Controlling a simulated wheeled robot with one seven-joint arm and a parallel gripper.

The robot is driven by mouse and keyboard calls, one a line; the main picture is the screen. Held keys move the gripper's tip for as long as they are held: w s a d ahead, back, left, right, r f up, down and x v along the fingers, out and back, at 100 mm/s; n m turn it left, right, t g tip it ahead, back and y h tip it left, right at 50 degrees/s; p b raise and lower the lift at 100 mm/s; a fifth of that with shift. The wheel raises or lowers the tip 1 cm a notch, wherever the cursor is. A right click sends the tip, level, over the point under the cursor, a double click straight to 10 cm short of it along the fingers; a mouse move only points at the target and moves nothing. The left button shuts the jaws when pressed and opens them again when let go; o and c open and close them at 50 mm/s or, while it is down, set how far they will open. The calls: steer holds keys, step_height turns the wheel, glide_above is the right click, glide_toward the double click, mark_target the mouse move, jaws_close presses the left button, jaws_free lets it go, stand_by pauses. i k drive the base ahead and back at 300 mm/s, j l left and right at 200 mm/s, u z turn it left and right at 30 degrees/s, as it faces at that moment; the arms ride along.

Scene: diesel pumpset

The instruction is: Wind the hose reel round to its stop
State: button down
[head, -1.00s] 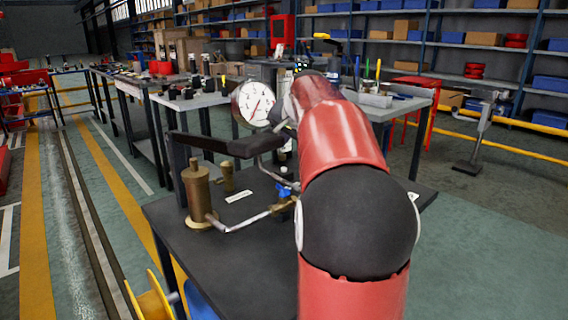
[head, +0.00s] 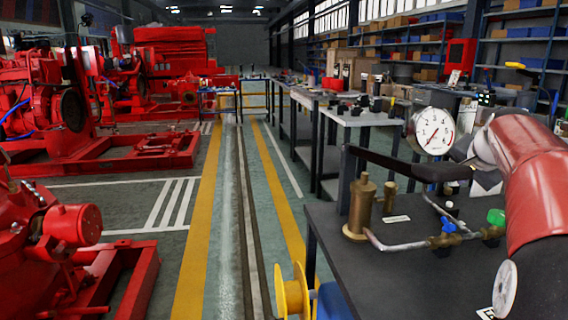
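A yellow reel (head: 292,295), which looks like the hose reel, shows at the bottom edge of the head view, low at the left side of the dark workbench. Only its upper part is in the picture, and its lower part is cut off. I cannot make out a hose or a stop on it. My red arm reaches in from the right side over the workbench. My gripper is not visible.
The dark workbench (head: 400,275) carries a brass hand pump (head: 361,212), a pressure gauge (head: 431,131) and a pipe with a blue-handled valve (head: 447,227). Red engine sets (head: 60,240) stand at the left. The floor aisle with yellow lines (head: 205,215) is clear.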

mark_target(292, 296)
steer(key=k+j, duration=0.2)
steer(key=k, duration=0.25)
steer(key=k+j, duration=0.2)
steer(key=k, duration=0.2)
